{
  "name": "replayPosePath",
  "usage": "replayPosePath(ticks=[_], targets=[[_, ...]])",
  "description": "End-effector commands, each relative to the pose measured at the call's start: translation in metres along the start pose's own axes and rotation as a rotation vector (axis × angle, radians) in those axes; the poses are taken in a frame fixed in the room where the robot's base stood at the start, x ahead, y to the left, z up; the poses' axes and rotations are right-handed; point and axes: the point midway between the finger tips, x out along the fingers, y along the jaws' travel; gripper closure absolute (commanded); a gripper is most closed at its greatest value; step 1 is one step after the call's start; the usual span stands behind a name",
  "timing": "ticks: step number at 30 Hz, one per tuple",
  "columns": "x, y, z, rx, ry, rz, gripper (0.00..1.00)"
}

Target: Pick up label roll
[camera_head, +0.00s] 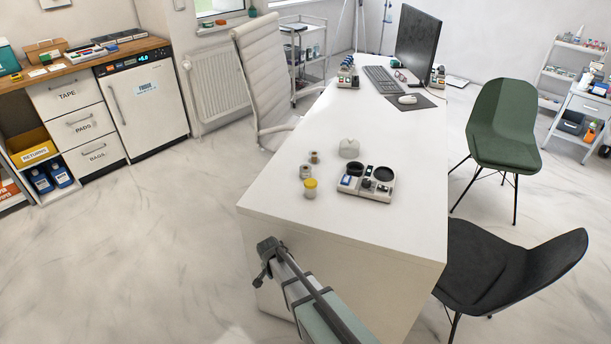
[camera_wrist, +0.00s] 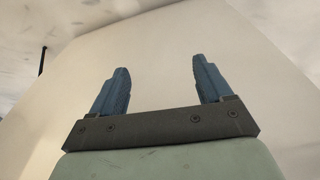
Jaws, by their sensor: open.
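Several small items stand near the front of the white desk (camera_head: 270,195). Among them are a small pale roll-like item (camera_head: 305,171), a small brownish item (camera_head: 314,157) behind it and a yellow-lidded pot (camera_head: 310,188) in front. Which of them is the label roll I cannot tell for sure. My gripper (camera_head: 264,259) is at the desk's near left corner, below the top, apart from these items. In the wrist view my gripper (camera_wrist: 161,65) has its two blue fingers spread with nothing between them. A pale surface fills most of that view, and no small item shows there.
A grey organiser tray (camera_head: 366,183) with dark round wells and a white rounded object (camera_head: 349,148) stand beside the small items. A monitor (camera_head: 417,45) and keyboard (camera_head: 382,79) are at the far end. A black chair (camera_head: 508,265) stands at the right. The desk's left front is clear.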

Motion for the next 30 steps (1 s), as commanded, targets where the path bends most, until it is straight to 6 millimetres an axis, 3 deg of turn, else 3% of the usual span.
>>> replayPosePath(ticks=[1, 9, 12, 16, 23, 26, 30], targets=[[-0.015, -0.031, -0.007, 0.022, 0.027, -0.029, 0.21], [-0.103, -0.155, -0.02, 0.181, 0.127, -0.182, 0.21], [-0.14, -0.196, -0.024, 0.242, 0.145, -0.238, 0.21], [-0.184, -0.235, -0.032, 0.32, 0.155, -0.294, 0.21], [-0.245, -0.263, -0.074, 0.458, 0.14, -0.322, 0.21], [-0.267, -0.257, -0.11, 0.526, 0.12, -0.3, 0.21], [-0.285, -0.23, -0.161, 0.607, 0.083, -0.245, 0.21]])
